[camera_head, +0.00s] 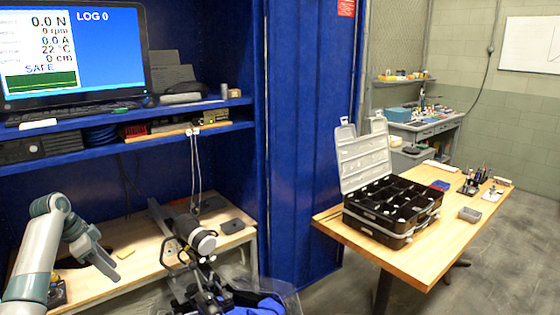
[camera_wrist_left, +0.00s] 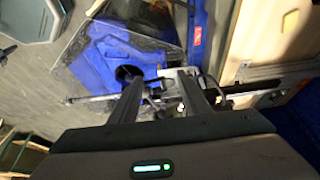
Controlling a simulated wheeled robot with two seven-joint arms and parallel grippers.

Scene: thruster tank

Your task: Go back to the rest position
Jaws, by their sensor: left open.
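My left arm comes in from the left in the head view, bent at the elbow, with its gripper (camera_head: 106,268) angled down over the wooden bench. In the left wrist view my left gripper (camera_wrist_left: 160,88) shows two dark fingers standing apart, with nothing seen held between them. Beyond the fingers is a clear tank (camera_wrist_left: 85,35) with blue inside, and a metal rig partly hidden by the fingers. My right gripper is in neither view.
The wooden bench (camera_head: 118,252) lies below the blue shelf (camera_head: 105,141) and monitor (camera_head: 75,55). The clear tank (camera_head: 285,297) and a white-ended cylinder (camera_head: 196,236) are at lower centre. An open black case (camera_head: 392,210) stands on the right table (camera_head: 425,262).

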